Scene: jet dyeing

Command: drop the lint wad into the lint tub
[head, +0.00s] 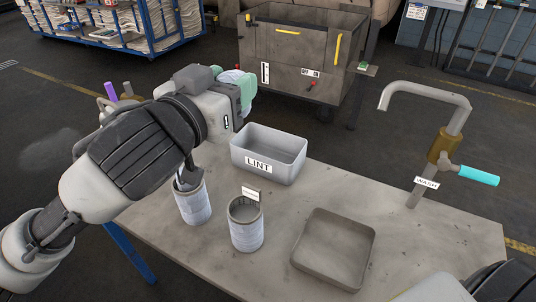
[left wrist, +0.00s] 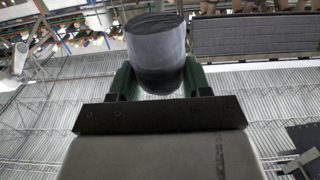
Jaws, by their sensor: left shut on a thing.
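My left gripper (head: 232,80) is raised beyond the lint tub's left back corner, above the table's far edge. Its green fingers are shut on a pale grey, rounded thing that I take to be the lint wad (head: 230,76). In the left wrist view the lint wad (left wrist: 156,48) is a stubby grey cylinder with darker ends, between the fingers of the left gripper (left wrist: 157,82). The lint tub (head: 258,167) is a grey open box labelled LINT on the table, right of and below the gripper. Its visible inside looks empty. My right gripper is out of view.
Two pale canisters (head: 246,235) and (head: 193,207) stand on the table (head: 205,250) before the tub. A shallow grey tray (head: 334,250) lies to their right. A wash tap (head: 440,145) rises at the right. A large grey bin (head: 300,55) stands behind the table.

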